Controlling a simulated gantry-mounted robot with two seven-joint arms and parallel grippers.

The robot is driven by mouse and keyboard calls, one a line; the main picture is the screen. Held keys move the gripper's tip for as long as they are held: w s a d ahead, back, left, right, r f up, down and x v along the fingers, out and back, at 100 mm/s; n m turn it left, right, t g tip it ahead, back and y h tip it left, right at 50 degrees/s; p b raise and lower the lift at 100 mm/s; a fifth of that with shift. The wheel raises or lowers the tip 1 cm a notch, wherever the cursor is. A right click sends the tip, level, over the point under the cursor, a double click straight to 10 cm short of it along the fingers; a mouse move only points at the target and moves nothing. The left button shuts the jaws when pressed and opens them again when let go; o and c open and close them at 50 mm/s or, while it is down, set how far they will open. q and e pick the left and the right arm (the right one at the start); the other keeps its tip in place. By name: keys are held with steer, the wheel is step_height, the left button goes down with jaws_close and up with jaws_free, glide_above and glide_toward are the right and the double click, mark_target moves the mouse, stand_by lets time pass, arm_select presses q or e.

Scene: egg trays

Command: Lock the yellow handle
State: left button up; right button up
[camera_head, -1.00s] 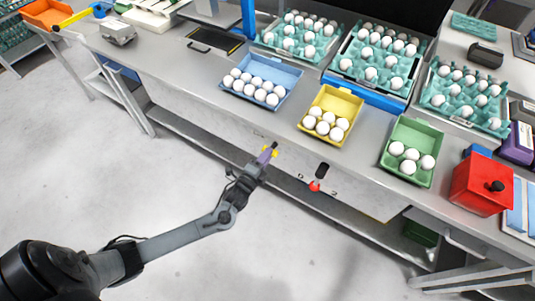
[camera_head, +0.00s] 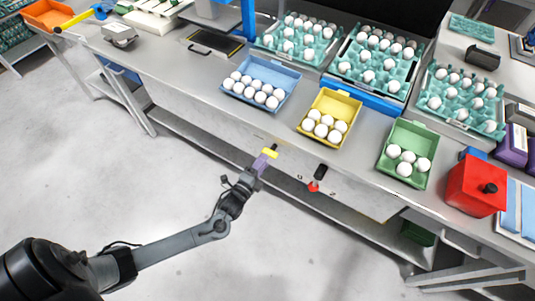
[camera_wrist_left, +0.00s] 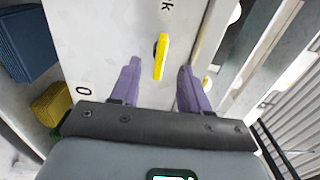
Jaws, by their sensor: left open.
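The yellow handle (camera_head: 269,153) is on the front panel of the table, below the yellow egg carton. In the left wrist view the yellow handle (camera_wrist_left: 161,56) stands out from the white panel, lengthwise between my finger lines. My left gripper (camera_head: 265,160) is right at the handle. Its two purple fingers (camera_wrist_left: 158,82) are open, one on each side of the handle's near end, and I see no contact. A letter "k" shows past the handle and a "0" at the left on the panel. My right gripper is not in view.
A red-tipped black handle (camera_head: 317,178) sits on the panel right of the yellow one. Blue (camera_head: 280,101), yellow (camera_head: 351,112) and green (camera_head: 413,180) egg cartons stand on the table's front edge, above. A red box (camera_head: 470,190) is at the right.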

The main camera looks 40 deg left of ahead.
arm_select(q)
steer(key=s+d+r+p, duration=0.1)
steer(key=s+r+p, duration=0.4)
steer(key=s+p, duration=0.3)
steer(key=s+d+r+p, duration=0.1)
steer(key=s+r+p, duration=0.4)
steer(key=s+p, duration=0.4)
steer(key=shift+s, duration=0.35)
steer(key=shift+s+d, duration=0.1)
